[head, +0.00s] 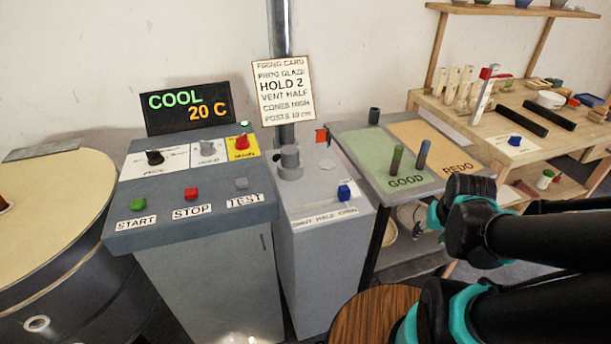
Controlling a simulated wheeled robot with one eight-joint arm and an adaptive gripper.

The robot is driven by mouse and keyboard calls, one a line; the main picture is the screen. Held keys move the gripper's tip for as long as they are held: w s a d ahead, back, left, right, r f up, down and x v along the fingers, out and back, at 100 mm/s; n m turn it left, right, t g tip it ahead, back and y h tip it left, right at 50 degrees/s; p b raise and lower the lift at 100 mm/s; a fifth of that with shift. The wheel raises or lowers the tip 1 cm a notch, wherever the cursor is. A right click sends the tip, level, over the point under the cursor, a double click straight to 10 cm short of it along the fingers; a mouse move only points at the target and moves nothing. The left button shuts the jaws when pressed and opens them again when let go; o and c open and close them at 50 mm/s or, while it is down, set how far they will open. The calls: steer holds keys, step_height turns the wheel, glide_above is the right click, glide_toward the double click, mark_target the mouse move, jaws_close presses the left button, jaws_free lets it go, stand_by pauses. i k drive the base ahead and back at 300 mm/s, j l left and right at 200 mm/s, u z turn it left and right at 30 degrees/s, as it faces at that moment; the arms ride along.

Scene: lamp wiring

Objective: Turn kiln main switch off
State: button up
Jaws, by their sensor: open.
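The kiln main switch (242,142) is a red knob on a yellow plate marked MAIN, at the top right of the grey control panel (125,232). The knob is small here and I cannot tell which position it is in. The display (188,107) behind the panel reads COOL and 20 C. My black and teal arm comes in from the right, well apart from the panel. My gripper does not show in this view.
The panel also has a black knob (155,157), a grey knob (208,148), and green START (138,204), red STOP (191,193) and grey TEST (241,183) buttons. A metal post (279,30) and a firing card (283,89) stand right of it. A round kiln (50,190) is left.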

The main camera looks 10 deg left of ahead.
mark_target(242, 143)
steer(key=u, duration=1.7)
